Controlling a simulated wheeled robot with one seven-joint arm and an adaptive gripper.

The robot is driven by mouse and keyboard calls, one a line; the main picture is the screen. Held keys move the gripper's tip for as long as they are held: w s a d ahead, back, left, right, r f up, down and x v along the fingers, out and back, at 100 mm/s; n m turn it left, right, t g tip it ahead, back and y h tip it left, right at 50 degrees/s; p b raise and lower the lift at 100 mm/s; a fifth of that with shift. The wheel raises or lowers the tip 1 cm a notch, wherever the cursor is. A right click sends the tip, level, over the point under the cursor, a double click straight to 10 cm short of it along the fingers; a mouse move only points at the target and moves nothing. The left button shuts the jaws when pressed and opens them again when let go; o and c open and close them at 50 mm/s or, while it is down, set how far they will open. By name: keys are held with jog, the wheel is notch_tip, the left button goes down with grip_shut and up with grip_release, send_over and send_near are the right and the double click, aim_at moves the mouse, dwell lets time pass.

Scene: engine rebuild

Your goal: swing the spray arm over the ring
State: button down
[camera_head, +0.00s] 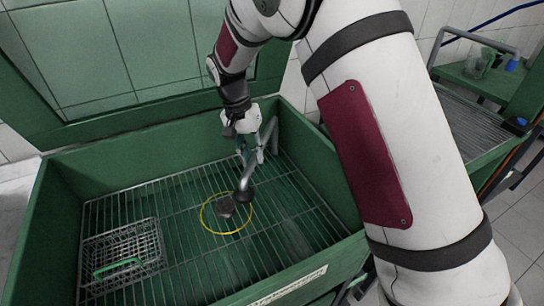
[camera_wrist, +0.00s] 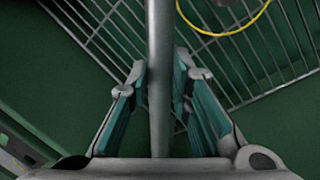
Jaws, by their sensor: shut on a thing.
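In the wrist view the spray arm's pipe (camera_wrist: 160,75) runs straight between the two fingers. My gripper (camera_head: 246,152) is shut on the pipe; its teal-lined fingers also show in the wrist view (camera_wrist: 160,100). The yellow ring (camera_head: 226,232) lies on the wire grate. A small dark brownish part (camera_head: 225,207) sits inside it. The nozzle is at the ring's upper right edge in the head view.
A wire basket (camera_head: 122,252) with a green handle stands on the grate (camera_head: 185,200) at the left. Green basin walls (camera_head: 140,138) surround the grate. Another green bench (camera_head: 490,85) with a cup stands at the right.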

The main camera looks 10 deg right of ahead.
jog(key=shift+w+a+m+g+b, duration=0.1)
jog(key=shift+w+a+m+b, duration=0.1)
jog(key=shift+w+a+m, duration=0.4)
jog(key=shift+w+a+m+g+b, duration=0.1)
jog(key=shift+w+a+m+b, duration=0.2)
jog(key=shift+a, duration=0.55)
jog(key=shift+w+a+m+g+b, duration=0.1)
jog(key=shift+w+a+m, duration=0.4)
jog(key=shift+a, duration=0.25)
jog(key=shift+r, duration=0.1)
jog(key=c, duration=1.4)
grip_release()
jog(key=shift+a, duration=0.1)
jog(key=shift+c, duration=0.2)
